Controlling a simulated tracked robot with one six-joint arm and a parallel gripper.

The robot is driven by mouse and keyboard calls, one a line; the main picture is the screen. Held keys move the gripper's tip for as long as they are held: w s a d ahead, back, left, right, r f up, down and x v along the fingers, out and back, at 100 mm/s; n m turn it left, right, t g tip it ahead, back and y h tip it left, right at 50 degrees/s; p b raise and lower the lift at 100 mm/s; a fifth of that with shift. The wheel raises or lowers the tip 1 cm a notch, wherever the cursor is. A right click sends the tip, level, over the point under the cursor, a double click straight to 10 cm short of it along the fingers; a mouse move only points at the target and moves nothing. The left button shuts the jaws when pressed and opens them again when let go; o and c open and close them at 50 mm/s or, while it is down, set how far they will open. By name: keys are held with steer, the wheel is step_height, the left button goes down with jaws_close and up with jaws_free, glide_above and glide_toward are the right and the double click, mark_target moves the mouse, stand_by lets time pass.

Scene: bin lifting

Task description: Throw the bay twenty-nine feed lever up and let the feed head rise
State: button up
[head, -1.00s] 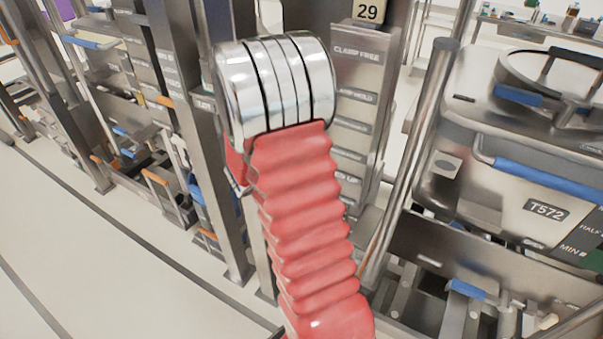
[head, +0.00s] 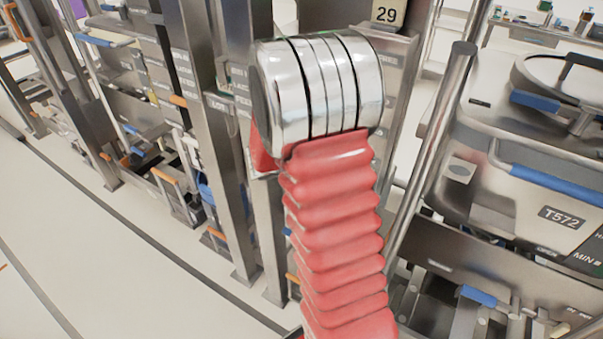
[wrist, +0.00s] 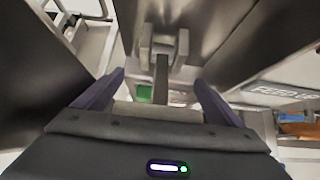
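In the wrist view my gripper (wrist: 160,100) has its two dark fingers spread apart. A grey bar (wrist: 161,78), which looks like the feed lever, hangs from a forked metal bracket (wrist: 163,45) and lies between the fingers. I see no finger clearly touching it. Part of a "FEED UP" label (wrist: 285,92) shows on the panel to the right. In the head view the bay sign "29" (head: 387,14) shows at the top. My own arm hides most of the panel below it, and the lever and gripper are not visible there.
Steel posts (head: 222,150) stand left of my arm. A slanted metal pole (head: 432,150) and a steel vessel marked T572 (head: 562,217) with a blue handle (head: 555,186) stand to the right. Open pale floor (head: 80,270) lies at lower left.

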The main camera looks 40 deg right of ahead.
steer(key=shift+o, duration=0.8)
steer(key=shift+s+d+f, duration=0.1)
steer(key=shift+s+d, duration=0.05)
steer(key=shift+s, duration=0.1)
steer(key=shift+w, duration=0.1)
steer(key=shift+a, duration=0.2)
steer(key=shift+a+r, duration=0.5)
steer(key=shift+r, duration=0.1)
steer(key=v, duration=1.2)
